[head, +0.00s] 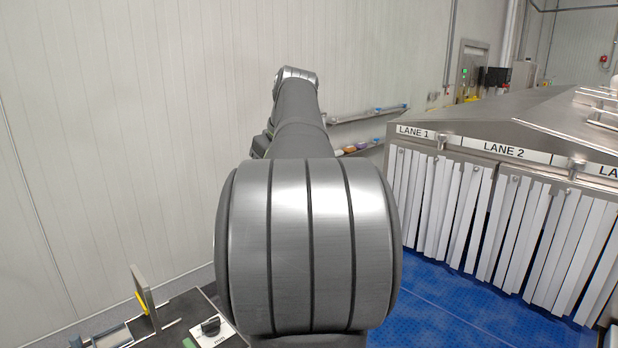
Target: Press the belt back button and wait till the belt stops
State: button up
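My arm fills the middle of the head view and reaches away toward the back wall. My gripper is not visible; the arm may hide it. A blue belt (440,305) runs under the tunnel at the lower right. No button marked belt back can be made out. A white panel (216,336) with a black knob (210,325) shows at the bottom left, cut by the frame edge and partly hidden by my arm. Its label is not readable. A single picture does not show whether the belt moves.
The steel tunnel (475,135) stands at the right, with LANE 1 and LANE 2 signs and white strip curtains (440,205). An upright plate (145,297) stands at the bottom left. Shelves with small items (362,147) are behind my arm. A wall box (468,72) with green lights is farther back.

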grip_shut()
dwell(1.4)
